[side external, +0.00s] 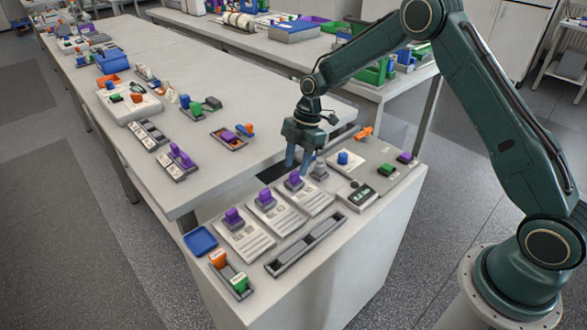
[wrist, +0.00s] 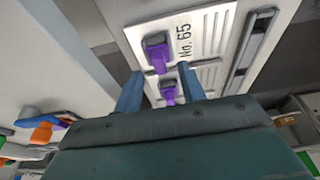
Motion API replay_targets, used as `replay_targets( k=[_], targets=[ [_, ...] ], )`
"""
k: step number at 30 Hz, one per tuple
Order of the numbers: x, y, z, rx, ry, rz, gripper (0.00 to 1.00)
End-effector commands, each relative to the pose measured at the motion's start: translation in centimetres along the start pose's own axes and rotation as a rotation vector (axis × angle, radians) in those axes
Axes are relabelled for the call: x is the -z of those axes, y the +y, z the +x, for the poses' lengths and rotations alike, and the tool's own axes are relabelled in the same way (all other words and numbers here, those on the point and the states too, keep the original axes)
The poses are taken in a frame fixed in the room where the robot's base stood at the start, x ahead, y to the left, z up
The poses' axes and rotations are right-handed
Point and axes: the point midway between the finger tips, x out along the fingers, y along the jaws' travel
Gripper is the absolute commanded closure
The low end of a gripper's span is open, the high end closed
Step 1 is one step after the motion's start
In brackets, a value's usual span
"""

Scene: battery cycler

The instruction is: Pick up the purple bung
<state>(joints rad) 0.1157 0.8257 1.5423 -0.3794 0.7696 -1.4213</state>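Several purple pieces show, and I cannot tell for certain which is the bung. Three purple upright pieces, near (side external: 295,180), middle (side external: 264,196) and far left (side external: 233,216), stand in grey holders on white labelled plates. My gripper (side external: 298,163) points down just above and behind the nearest one, apart from it as far as I can tell. In the wrist view my gripper (wrist: 160,72) has its two blue fingers spread, with nothing held. Two purple pieces, one upper (wrist: 158,57) and one lower (wrist: 169,94), show between the fingers; the gripper body hides what lies below.
A grey slotted rail (side external: 306,243), a blue tray (side external: 200,240) and a holder with orange and green pieces (side external: 230,274) lie on the front bench. A grey fixture (side external: 319,170) and a blue knob (side external: 343,158) stand close right of the gripper.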

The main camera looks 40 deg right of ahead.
Motion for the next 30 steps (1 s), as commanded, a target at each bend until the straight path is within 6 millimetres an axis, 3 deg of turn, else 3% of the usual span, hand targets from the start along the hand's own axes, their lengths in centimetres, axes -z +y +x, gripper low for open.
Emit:
replay_targets(
  k=[6, 22, 28, 30],
  targets=[
    [0.0, 0.0, 1.9, 0.001, -0.001, 0.001, 0.6],
    [0.0, 0.0, 2.1, -0.001, 0.0, 0.001, 0.6],
    [0.0, 0.0, 2.1, -0.001, 0.0, 0.001, 0.97],
    [0.0, 0.0, 2.1, -0.001, 0.0, 0.001, 1.0]
  ],
)
